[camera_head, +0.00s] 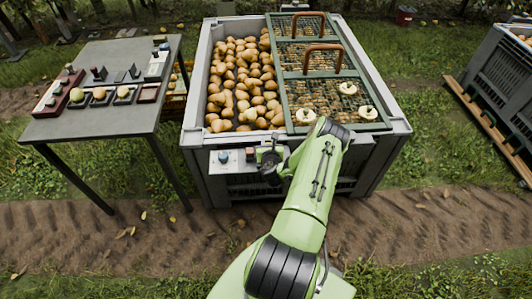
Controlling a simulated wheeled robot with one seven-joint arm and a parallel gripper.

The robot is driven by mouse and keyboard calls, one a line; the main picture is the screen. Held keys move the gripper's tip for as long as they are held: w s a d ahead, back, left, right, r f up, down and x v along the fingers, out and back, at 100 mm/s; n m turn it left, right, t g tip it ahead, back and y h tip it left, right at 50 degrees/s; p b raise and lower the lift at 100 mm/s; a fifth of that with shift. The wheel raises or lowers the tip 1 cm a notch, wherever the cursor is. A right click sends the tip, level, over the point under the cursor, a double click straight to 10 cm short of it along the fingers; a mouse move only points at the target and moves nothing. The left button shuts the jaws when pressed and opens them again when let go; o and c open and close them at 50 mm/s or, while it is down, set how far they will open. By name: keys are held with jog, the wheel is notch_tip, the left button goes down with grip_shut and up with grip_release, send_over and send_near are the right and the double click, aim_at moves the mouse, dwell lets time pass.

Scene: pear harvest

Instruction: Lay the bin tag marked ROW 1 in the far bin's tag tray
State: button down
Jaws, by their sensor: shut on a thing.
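My gripper (268,163), dark and small in the picture, is at the front wall of the middle bin (203,80), just right of a small pale shelf. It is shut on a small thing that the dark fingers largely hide. The pale shelf (214,167) carries a blue-topped piece (223,157) and a red-topped piece (250,154). No writing can be read, so I cannot tell which piece is the ROW 1 tag. A second bin (496,75) stands at the right edge, partly cut off. No tag tray can be made out on it.
Pears (240,85) fill the middle bin's left part. A green mesh frame (283,60) with brown handles covers its right part, with pale round pieces on it. A grey table (62,128) with trays stands left. A dirt strip (420,225) runs in front.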

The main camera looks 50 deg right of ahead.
jog(key=shift+f+b, duration=0.5)
jog(key=shift+f, duration=1.1)
jog(key=c, duration=0.8)
grip_release()
jog(key=shift+c, duration=0.2)
